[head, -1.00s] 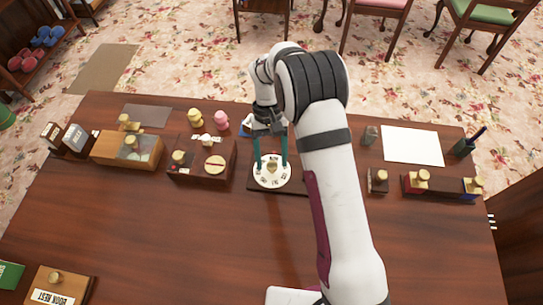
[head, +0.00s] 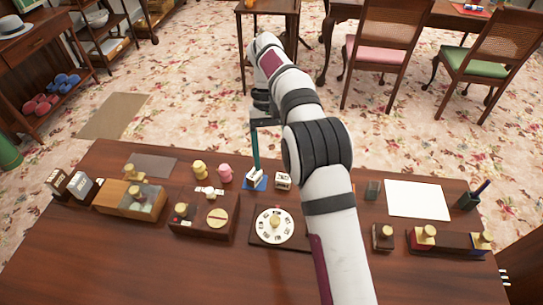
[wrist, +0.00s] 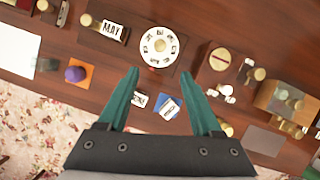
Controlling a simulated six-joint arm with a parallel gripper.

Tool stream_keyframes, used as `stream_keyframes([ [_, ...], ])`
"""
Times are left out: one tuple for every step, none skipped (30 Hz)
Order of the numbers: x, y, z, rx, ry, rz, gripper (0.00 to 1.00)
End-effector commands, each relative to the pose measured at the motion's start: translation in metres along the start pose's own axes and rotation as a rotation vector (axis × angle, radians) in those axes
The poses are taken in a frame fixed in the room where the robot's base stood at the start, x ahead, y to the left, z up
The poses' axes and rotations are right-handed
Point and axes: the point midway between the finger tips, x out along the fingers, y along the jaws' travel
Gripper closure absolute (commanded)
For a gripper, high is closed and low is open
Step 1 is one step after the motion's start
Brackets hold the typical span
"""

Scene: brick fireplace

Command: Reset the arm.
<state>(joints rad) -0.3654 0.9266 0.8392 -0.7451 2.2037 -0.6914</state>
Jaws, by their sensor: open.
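My gripper (head: 256,168) is raised over the back edge of the desk, with its green fingers pointing down. Its wrist view (wrist: 160,72) shows the two fingers spread apart with nothing held between them. In the head view one finger overlaps the small white block on a blue mat (head: 255,179), but the gripper looks to be above it. A round white dial (head: 291,227) on a dark base lies nearer the front; it also shows ahead of the fingertips in the wrist view (wrist: 172,47). My arm hides part of the desk to the right of the dial.
Another white block (head: 283,181) stands beside the blue mat. Wooden boxes (head: 108,196), yellow and pink figures (head: 225,173), a white sheet (head: 418,200) and a pen holder (head: 467,201) stand around. A purple object (wrist: 75,74) sits on an orange mat. The desk front (head: 150,265) is clear.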

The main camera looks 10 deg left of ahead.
Motion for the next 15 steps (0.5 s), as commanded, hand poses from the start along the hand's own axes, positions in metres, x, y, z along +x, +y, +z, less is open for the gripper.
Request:
stream_keyframes([
  [-0.001, 0.0, 0.0, 0.0, -0.001, 0.0, 0.34],
  [-0.001, 0.0, 0.0, 0.0, -0.001, 0.0, 0.34],
  [-0.001, 0.0, 0.0, 0.0, -0.001, 0.0, 0.34],
  [-0.001, 0.0, 0.0, 0.0, -0.001, 0.0, 0.34],
  [-0.001, 0.0, 0.0, 0.0, -0.001, 0.0, 0.34],
  [-0.001, 0.0, 0.0, 0.0, -0.001, 0.0, 0.34],
  [-0.001, 0.0, 0.0, 0.0, -0.001, 0.0, 0.34],
  [-0.001, 0.0, 0.0, 0.0, -0.001, 0.0, 0.34],
  [-0.001, 0.0, 0.0, 0.0, -0.001, 0.0, 0.34],
  [-0.001, 0.0, 0.0, 0.0, -0.001, 0.0, 0.34],
  [-0.001, 0.0, 0.0, 0.0, -0.001, 0.0, 0.34],
  [-0.001, 0.0, 0.0, 0.001, -0.001, -0.001, 0.34],
  [-0.002, 0.001, 0.002, 0.004, 0.0, -0.002, 0.34],
  [-0.005, 0.003, 0.005, 0.01, 0.004, -0.004, 0.34],
  [-0.012, 0.009, 0.014, 0.026, 0.014, -0.01, 0.34],
])
